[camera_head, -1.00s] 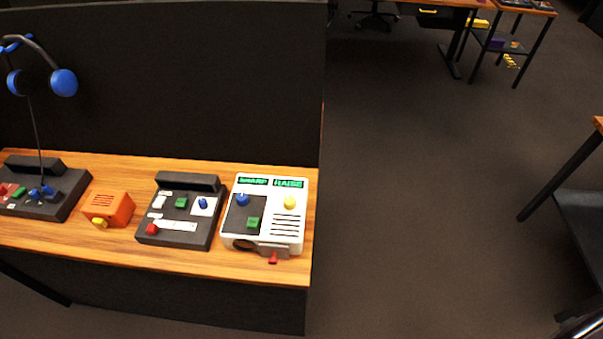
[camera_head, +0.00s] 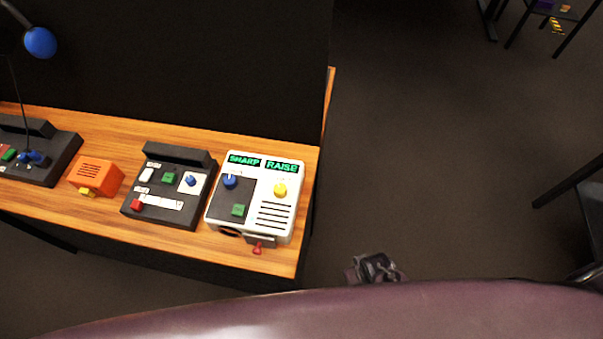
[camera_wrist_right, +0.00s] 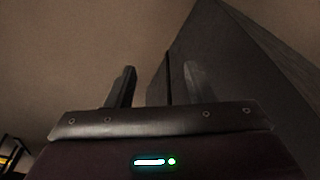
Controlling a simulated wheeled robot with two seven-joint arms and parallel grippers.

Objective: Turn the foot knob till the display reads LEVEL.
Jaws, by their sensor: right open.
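The white trackball panel (camera_head: 257,196) sits at the right end of the wooden desk. Its two green displays read SHARP (camera_head: 244,160) and RAISE (camera_head: 282,167). A small red knob (camera_head: 258,248) sticks out low at its front edge; I cannot read a label on it. On its top are a blue knob (camera_head: 230,180), a yellow knob (camera_head: 280,189) and a green block (camera_head: 238,210). My right gripper (camera_head: 376,268) is right of the desk, apart from the panel. In the right wrist view its two fingers (camera_wrist_right: 158,88) are spread and empty. My left gripper is out of view.
A dark panel with coloured controls (camera_head: 165,190) and an orange box (camera_head: 96,176) stand left on the desk (camera_head: 120,134). A black partition (camera_head: 180,70) rises behind. My purple arm crosses the bottom.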

